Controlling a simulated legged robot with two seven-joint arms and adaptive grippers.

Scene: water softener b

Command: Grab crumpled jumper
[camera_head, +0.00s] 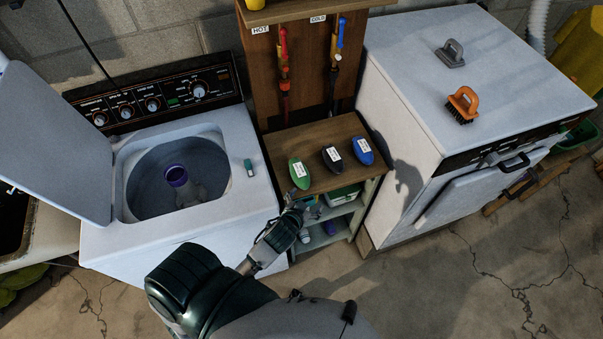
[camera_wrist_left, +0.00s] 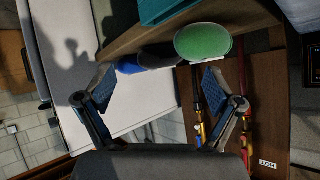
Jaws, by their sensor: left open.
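No thing that I can clearly tell is a crumpled jumper shows. A yellow cloth-like thing (camera_head: 580,45) hangs at the upper right edge of the head view, and a green crumpled thing (camera_head: 22,277) lies on the floor at the lower left; I cannot tell what either is. My left gripper (camera_head: 303,207) is at the front of the small wooden shelf unit, just below its top. In the left wrist view the left gripper (camera_wrist_left: 160,92) has its fingers wide apart with nothing held between them. My right gripper is not in view.
Green (camera_head: 299,173), black (camera_head: 332,158) and blue (camera_head: 363,151) oval items lie on the shelf top (camera_head: 285,147). An open washer (camera_head: 235,205) stands left. A white machine (camera_head: 415,60) with brushes on top and its front door open stands right. Cracked floor (camera_head: 480,270) lies clear.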

